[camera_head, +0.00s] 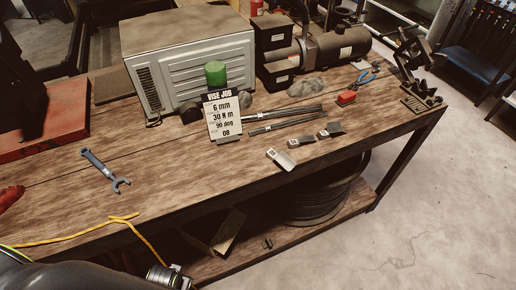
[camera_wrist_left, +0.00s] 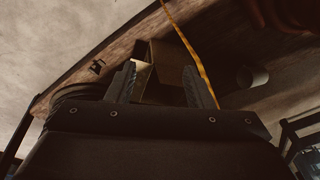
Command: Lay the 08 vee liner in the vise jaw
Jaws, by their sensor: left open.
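Three small metal liners lie near the front right of the bench: one closest to the front edge (camera_head: 281,159), one behind it (camera_head: 301,141) and one further right (camera_head: 330,130). Their markings are too small to read, so I cannot tell which is 08. A white card (camera_head: 225,117) headed VISE JOB reads 6 mm, 30 N m, 90 deg and 08. A black mechanism (camera_head: 418,72) stands at the bench's right end; I cannot tell whether it is the vise. My left gripper (camera_wrist_left: 159,70) is open and empty in the left wrist view, away from the liners. My right gripper is not seen.
Dark rods (camera_head: 285,116) lie behind the liners. A wrench (camera_head: 105,170) and a yellow cord (camera_head: 75,236) lie on the left. A grey box unit (camera_head: 205,70) and a dark motor (camera_head: 338,45) stand at the back. The front middle of the bench (camera_head: 200,175) is clear.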

